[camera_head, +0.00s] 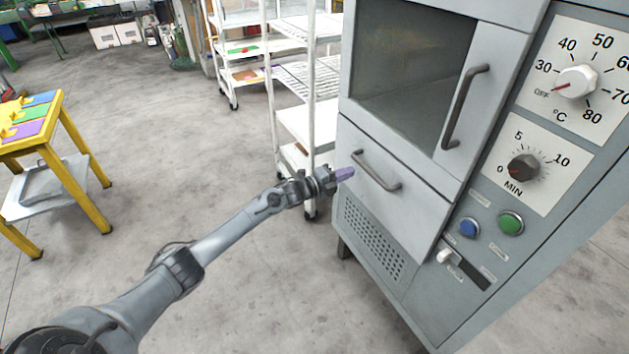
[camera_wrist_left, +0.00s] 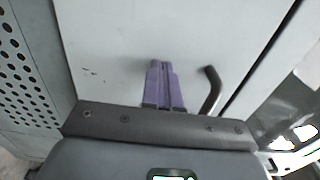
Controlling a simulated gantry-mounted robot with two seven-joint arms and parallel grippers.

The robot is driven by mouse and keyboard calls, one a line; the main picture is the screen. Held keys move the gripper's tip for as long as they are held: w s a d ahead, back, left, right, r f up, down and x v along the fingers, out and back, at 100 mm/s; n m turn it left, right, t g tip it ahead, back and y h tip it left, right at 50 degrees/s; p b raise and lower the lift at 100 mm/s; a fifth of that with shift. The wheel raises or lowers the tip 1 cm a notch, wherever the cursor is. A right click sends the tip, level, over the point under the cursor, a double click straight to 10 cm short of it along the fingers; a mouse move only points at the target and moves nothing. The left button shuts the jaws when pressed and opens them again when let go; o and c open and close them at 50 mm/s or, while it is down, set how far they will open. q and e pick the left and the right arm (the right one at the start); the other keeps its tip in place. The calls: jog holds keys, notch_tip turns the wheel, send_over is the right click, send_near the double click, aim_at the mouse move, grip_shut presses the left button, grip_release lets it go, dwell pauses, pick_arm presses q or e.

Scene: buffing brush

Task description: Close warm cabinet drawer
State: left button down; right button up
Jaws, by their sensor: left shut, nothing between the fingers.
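The warm cabinet (camera_head: 480,240) is the tall grey unit at the right of the head view. Its drawer (camera_head: 415,207) has a pale grey front with a dark bar handle (camera_head: 376,171), below the glass window. I cannot tell how far the drawer stands out, if at all. My left gripper (camera_head: 345,174) has its purple fingers together and empty, by the drawer front just left of the handle. In the left wrist view the shut fingers (camera_wrist_left: 161,85) point at the drawer front (camera_wrist_left: 120,50), with the handle (camera_wrist_left: 211,90) beside them. Contact is unclear. My right gripper is out of view.
The cabinet door above has a vertical handle (camera_head: 464,107); dials and buttons line its right side. A white wire rack (camera_head: 312,75) stands close behind my left gripper. A yellow table (camera_head: 85,140) is at the far left. The floor between is clear.

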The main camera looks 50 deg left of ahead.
pick_arm(q)
jog(key=s+f+p, duration=0.4)
jog(key=s+p, duration=0.3)
jog(key=s, duration=0.8)
jog(key=s+d+r+n+g+p, duration=0.1)
jog(key=s+d+n+g+p, duration=0.15)
jog(key=s+d+p, duration=0.6)
jog(key=s+d+r+n+g+p, duration=0.15)
jog(key=s+d+n, duration=0.25)
jog(key=d, duration=1)
jog(key=s+d+r+n+g+y+p, duration=0.2)
jog(key=s+r+n+g, duration=0.35)
jog(key=s, duration=0.35)
jog(key=s+d+r+n+g+y+p, duration=0.1)
jog(key=s+r+n+g+y+p, duration=0.1)
jog(key=s+r+n+g, duration=0.45)
notch_tip(320, 180, up, 36)
jog(key=s+t+p, duration=0.1)
jog(key=t+p, duration=0.1)
jog(key=p, duration=3.5)
jog(key=shift+s+d, duration=0.2)
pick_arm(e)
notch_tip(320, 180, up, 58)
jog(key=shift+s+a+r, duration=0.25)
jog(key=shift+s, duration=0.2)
